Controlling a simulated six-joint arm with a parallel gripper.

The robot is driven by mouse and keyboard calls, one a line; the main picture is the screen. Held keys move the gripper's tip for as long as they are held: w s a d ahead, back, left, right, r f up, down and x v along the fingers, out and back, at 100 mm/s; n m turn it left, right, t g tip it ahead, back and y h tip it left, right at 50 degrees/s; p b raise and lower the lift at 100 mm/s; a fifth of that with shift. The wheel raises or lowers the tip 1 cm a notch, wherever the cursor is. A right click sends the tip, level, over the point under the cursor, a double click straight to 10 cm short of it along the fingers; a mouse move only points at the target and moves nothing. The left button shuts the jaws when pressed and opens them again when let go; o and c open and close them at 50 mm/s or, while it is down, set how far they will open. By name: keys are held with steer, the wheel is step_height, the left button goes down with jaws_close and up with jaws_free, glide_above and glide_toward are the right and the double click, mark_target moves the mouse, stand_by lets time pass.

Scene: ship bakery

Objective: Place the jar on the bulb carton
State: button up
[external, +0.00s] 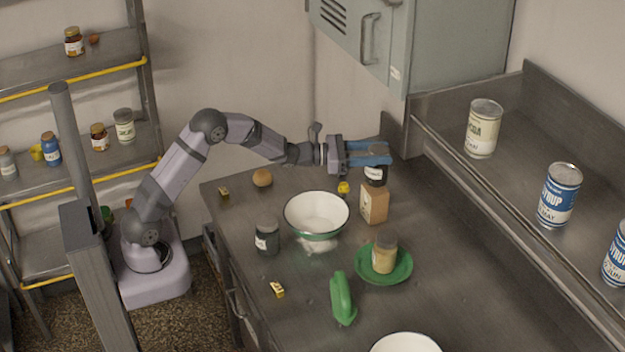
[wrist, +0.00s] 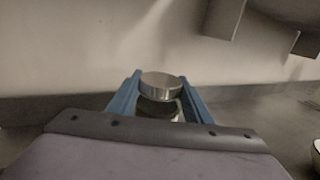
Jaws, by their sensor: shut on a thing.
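My gripper (external: 384,155) reaches over the far end of the counter with its blue fingers around a jar (external: 375,176) with a dark body and pale label. In the wrist view the jar's silver metal lid (wrist: 160,87) sits between the two blue fingers (wrist: 161,78), and its lower body is mostly hidden. A small tan box (external: 374,204), which looks like the bulb carton, stands upright on the counter. In the external view the jar appears just above and behind the box's top; I cannot tell whether it touches the box or the counter.
A green plate (external: 401,273) holds another jar (external: 384,254). Cans (external: 482,128) line the right shelf.

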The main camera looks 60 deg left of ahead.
steer(key=shift+f, duration=1.05)
steer(key=shift+f, duration=0.2)
steer(key=o, duration=1.4)
steer(key=shift+r+p, duration=0.15)
steer(key=shift+p, duration=0.15)
steer(key=shift+s+a+b, duration=0.3)
steer(key=shift+s+b, duration=0.1)
steer(key=shift+s, duration=0.15)
steer(key=b+v, duration=0.3)
steer(key=v, duration=0.7)
steer(key=shift+s+b, duration=0.35)
steer(key=shift+a, duration=0.1)
